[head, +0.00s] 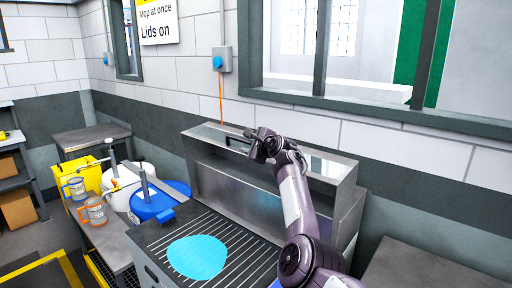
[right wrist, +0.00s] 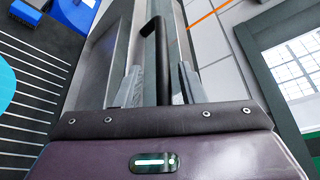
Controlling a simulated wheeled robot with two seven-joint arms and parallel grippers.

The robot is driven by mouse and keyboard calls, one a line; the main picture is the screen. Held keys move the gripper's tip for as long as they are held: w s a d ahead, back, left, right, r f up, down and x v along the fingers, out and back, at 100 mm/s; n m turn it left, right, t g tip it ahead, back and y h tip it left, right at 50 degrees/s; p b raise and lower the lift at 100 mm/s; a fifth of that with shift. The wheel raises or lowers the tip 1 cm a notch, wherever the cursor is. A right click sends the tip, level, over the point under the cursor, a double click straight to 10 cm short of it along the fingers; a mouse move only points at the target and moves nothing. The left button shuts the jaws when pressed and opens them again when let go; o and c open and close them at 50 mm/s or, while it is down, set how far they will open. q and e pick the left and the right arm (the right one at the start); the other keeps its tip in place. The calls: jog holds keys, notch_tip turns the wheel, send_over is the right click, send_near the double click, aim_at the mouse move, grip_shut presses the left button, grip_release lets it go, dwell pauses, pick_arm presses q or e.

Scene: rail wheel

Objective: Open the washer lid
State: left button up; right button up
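The washer (head: 230,195) is a long stainless steel box against the wall behind a ribbed black drain top. Its lid (head: 208,133) is the pale, shiny top panel, which looks shut. A black bar handle (head: 236,139) stands on the lid; it also shows in the right wrist view (right wrist: 162,60). My right gripper (head: 250,140) is at this handle, above the lid. In the right wrist view its two fingers (right wrist: 158,88) are apart, one on each side of the bar, with gaps showing. My left gripper is not in view.
A cyan disc (head: 197,257) lies on the ribbed top (head: 232,245). The wall and window sill (head: 400,120) are close behind the washer.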

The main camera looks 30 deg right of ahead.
jog(key=b+v, duration=0.3)
jog(key=v, duration=0.4)
jog(key=shift+f, duration=0.15)
dwell(0.5)
